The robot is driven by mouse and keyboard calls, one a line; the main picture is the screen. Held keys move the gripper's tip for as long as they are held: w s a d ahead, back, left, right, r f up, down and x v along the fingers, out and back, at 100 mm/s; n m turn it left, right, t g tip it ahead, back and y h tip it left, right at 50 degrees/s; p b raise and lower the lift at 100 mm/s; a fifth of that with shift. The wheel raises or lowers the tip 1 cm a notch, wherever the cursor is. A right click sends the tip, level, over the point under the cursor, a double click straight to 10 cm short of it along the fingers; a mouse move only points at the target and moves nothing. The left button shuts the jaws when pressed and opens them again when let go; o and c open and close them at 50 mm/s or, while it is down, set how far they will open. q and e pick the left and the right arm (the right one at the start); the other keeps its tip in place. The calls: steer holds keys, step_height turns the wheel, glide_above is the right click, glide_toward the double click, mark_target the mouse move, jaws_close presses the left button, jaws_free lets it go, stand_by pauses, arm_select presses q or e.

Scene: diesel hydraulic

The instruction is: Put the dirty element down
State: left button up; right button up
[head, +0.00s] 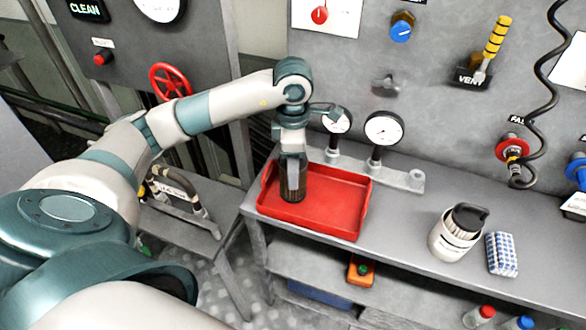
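The dirty element (292,189) is a dark brown cylinder, upright inside the red tray (335,222) near its left end. Its lower end is at or just above the tray floor; I cannot tell whether it touches. My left gripper (292,168) points straight down over the tray, with its fingers at the upper part of the element. It looks shut on the element, and the fingers hide its top. My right gripper is not in view.
The tray sits on a grey bench (400,218). Two gauges (383,128) on a manifold stand behind it. The tray's right half is empty.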

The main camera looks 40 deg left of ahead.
arm_select(q)
steer(key=shift+f, duration=0.1)
steer(key=shift+f, duration=0.1)
steer(key=o, duration=1.1)
steer(key=shift+o, duration=0.2)
step_height(320, 180, up, 12)
steer(key=p, duration=0.5)
